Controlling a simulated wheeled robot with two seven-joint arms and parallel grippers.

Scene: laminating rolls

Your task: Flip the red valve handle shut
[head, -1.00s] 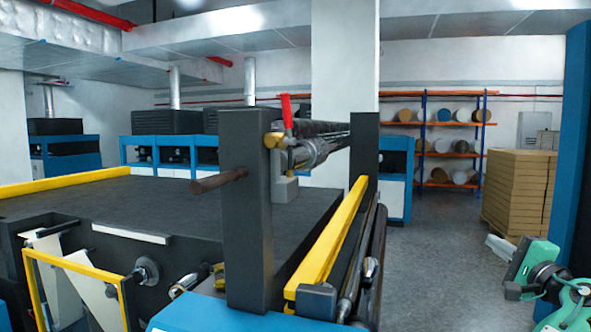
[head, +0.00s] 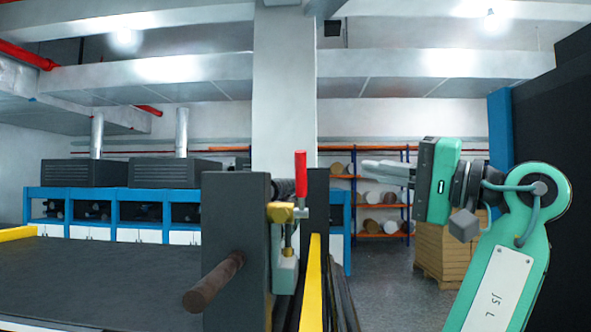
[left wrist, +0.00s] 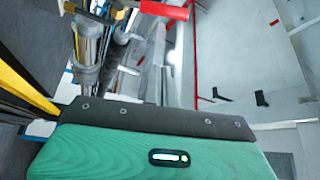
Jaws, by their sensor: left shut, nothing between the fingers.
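The red valve handle (head: 300,170) stands upright on a brass valve (head: 281,212), close behind the top of a dark machine post. The handle also shows at the top of the left wrist view (left wrist: 165,10), lying roughly crosswise there. My left gripper (head: 368,167) is shut and empty. It points left toward the handle at about the same height in the head view, with a clear gap between them. My right gripper is not in view.
The dark post (head: 235,250) carries a brown rod (head: 213,283) sticking out toward me. A yellow rail (head: 312,285) runs beside the post. Stacked cardboard (head: 440,250) and a shelf of rolls stand behind. The air between gripper and handle looks clear.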

